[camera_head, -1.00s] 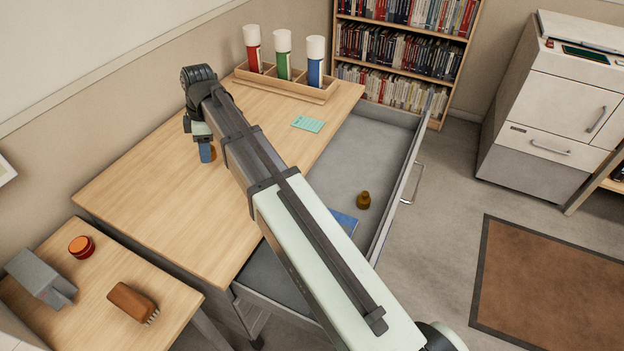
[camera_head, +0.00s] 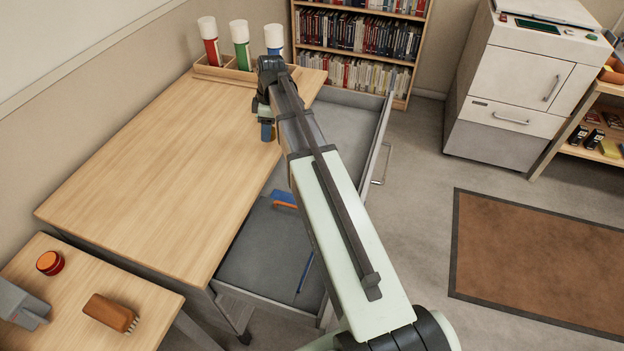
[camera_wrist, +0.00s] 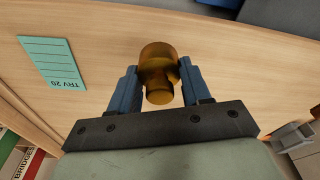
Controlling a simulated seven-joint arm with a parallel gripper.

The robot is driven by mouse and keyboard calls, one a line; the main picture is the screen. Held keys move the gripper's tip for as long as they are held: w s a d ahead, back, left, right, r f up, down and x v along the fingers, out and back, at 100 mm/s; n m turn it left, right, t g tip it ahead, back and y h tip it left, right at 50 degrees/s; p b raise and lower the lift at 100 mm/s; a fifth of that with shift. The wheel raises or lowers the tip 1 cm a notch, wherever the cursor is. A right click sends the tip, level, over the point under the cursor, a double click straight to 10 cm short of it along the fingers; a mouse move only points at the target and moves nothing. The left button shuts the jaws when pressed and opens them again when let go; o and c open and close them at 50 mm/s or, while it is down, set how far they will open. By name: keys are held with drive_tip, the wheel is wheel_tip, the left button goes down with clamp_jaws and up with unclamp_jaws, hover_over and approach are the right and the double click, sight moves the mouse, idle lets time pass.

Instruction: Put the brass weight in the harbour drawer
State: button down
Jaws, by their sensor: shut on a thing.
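My gripper (camera_head: 267,130) is over the wooden desk near its right edge, beside an open grey drawer (camera_head: 262,262). In the wrist view my gripper (camera_wrist: 159,90) has its blue fingers shut on a brass weight (camera_wrist: 158,62), a rounded amber-brown piece with a narrower knob. The weight is over the desk top; I cannot tell how high. The drawer's grey inside also shows at the top of the wrist view (camera_wrist: 283,14). No label naming the drawer is readable. My arm hides part of the drawer's middle.
In the drawer lie a blue and orange item (camera_head: 285,200) and a thin blue item (camera_head: 305,272). A teal card (camera_wrist: 52,62) lies on the desk. A rack (camera_head: 215,74) with capped tubes stands at the desk's back. A side table (camera_head: 75,312) holds a brush (camera_head: 108,312).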

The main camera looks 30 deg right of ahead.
drive_tip(key=s+d+f+m, duration=0.1)
drive_tip(key=s+d+f, duration=0.15)
drive_tip(key=d, duration=0.55)
drive_tip(key=s+d+f+m, duration=0.2)
drive_tip(key=d+f, duration=0.2)
drive_tip(key=d, duration=0.4)
drive_tip(key=shift+m, duration=0.3)
drive_tip(key=shift+w+d+f, duration=0.15)
drive_tip(key=shift+w+f, duration=0.25)
drive_tip(key=shift+f, duration=1.35)
drive_tip(key=shift+w+d+f, duration=0.15)
drive_tip(key=shift+w+f, duration=0.3)
drive_tip(key=shift+f, duration=1.25)
drive_tip(key=shift+w+d+f, duration=0.15)
drive_tip(key=shift+w+f, duration=0.25)
drive_tip(key=shift+f, duration=1.35)
drive_tip(key=shift+f, duration=0.15)
drive_tip(key=c, duration=0.5)
unclamp_jaws()
wheel_tip(320, 180, up, 12)
drive_tip(key=s+d, duration=0.1)
drive_tip(key=shift+s, duration=0.15)
drive_tip(key=shift+d, duration=0.1)
